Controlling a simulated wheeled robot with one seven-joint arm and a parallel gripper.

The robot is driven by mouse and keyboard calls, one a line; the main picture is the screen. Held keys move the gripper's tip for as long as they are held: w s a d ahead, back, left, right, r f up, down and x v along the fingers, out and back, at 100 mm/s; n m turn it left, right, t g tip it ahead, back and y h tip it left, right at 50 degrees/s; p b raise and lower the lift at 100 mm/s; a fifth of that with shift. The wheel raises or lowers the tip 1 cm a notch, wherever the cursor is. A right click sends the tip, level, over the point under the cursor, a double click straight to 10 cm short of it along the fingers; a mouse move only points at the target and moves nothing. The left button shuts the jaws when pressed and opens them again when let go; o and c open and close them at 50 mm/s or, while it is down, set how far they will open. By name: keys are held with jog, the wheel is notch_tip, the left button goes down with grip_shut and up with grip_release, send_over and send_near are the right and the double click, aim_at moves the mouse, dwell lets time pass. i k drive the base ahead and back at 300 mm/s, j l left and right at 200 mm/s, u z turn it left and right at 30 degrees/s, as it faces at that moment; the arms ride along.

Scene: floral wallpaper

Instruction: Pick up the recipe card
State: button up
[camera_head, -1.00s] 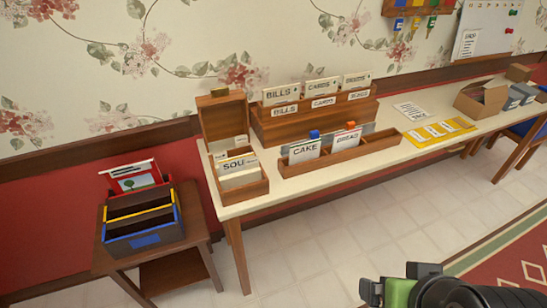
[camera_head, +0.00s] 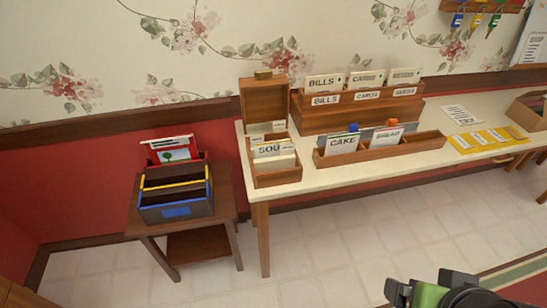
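Several recipe cards are in view. A card marked "SOU", the rest of its word unclear, stands with other cards (camera_head: 272,152) in an open wooden box (camera_head: 275,178). A "CAKE" card (camera_head: 342,145) with a blue tab and a "BREAD" card (camera_head: 387,138) with a red tab stand in a long low wooden tray (camera_head: 400,152). Which card the task means cannot be told. Part of my gripper (camera_head: 440,291), black and green, shows at the bottom right edge, over the floor and well apart from the cards. Its fingers are not clear, nor whether it is open.
The cream table (camera_head: 306,186) also bears a wooden sorter (camera_head: 310,121) of labelled cards, a paper (camera_head: 461,115), a yellow strip (camera_head: 465,145) and a cardboard box (camera_head: 525,112). A small side table (camera_head: 223,190) holds a coloured file box (camera_head: 178,210). The tiled floor in front is clear.

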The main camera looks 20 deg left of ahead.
aim_at(383, 138)
jog(key=i+l+u, duration=0.15)
jog(key=i+u, duration=0.25)
jog(key=i+l+u, duration=1.15)
jog(key=k+j, duration=0.05)
